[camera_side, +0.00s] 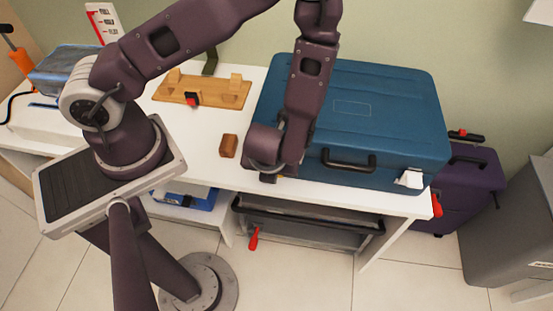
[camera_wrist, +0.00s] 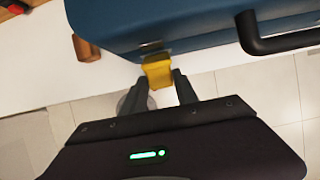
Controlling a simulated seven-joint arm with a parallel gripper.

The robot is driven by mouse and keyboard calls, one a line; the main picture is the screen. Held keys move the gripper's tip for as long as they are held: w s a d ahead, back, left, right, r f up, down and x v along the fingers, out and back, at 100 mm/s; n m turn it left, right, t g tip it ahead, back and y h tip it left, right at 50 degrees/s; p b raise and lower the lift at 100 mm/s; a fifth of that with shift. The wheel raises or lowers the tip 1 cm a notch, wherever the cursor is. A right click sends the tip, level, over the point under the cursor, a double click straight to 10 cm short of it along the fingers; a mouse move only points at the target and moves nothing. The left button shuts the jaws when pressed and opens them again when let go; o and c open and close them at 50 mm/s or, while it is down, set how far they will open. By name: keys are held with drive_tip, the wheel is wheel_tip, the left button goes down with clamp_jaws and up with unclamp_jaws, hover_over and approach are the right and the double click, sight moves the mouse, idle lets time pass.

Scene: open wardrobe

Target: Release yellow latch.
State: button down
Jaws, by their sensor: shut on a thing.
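The yellow latch (camera_wrist: 158,71) is on the front face of the blue case, below a small metal plate, in the wrist view. My gripper (camera_wrist: 160,82) is shut on it, with one dark finger on each side. In the side view my gripper (camera_side: 268,177) is at the left part of the case's front and the latch is hidden behind it. The blue case (camera_side: 375,105) lies closed on the white table, with a black handle (camera_side: 348,161) in front. A pale latch-like piece (camera_side: 410,178) sits at the case's front right.
A small brown block (camera_side: 228,146) stands left of my gripper. A wooden rack (camera_side: 203,91) is farther back. Below the white tabletop (camera_side: 385,203) hangs a dark drawer (camera_side: 305,222) with red handles near it. A purple suitcase (camera_side: 468,185) stands at the right.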

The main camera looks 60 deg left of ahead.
drive_tip(key=shift+s+d+f+t+y, duration=0.25)
drive_tip(key=shift+f+t+y, duration=0.35)
drive_tip(key=shift+t+y, duration=0.1)
drive_tip(key=shift+s+d+f+t+y, duration=0.25)
drive_tip(key=shift+f+t+y, duration=0.3)
drive_tip(key=shift+t+y, duration=0.15)
drive_tip(key=shift+s+d+f+t+y, duration=0.2)
drive_tip(key=shift+d+f+t+y, duration=0.05)
drive_tip(key=shift+f+t+y, duration=0.4)
drive_tip(key=c, duration=0.9)
unclamp_jaws()
drive_tip(key=shift+c, duration=0.2)
drive_tip(key=v, duration=0.7)
